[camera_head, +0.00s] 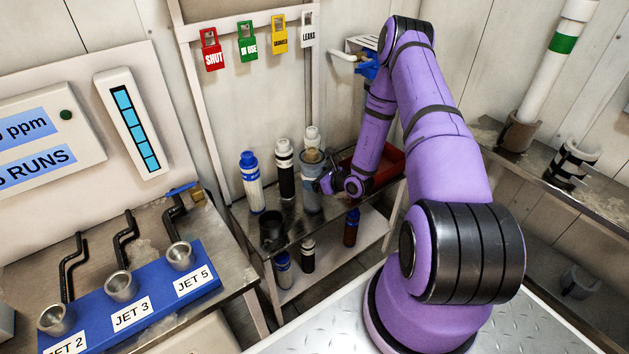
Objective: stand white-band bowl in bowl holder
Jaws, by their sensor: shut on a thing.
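My gripper (326,183) is low over the small metal table, at the right side of a grey, see-through cylinder (311,194). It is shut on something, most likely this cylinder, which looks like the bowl. The cylinder stands about upright, with a tan top. I cannot make out a white band on it, and the fingertips are too small to see clearly. An open black cup (271,232) at the table's front left may be the bowl holder; it looks empty.
A blue-capped white bottle (252,184) and a black bottle with white cap (285,172) stand close left of the cylinder. A red tray (389,163) lies right, behind my arm. Several bottles stand on the lower shelf. The blue jet rack (140,310) is front left.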

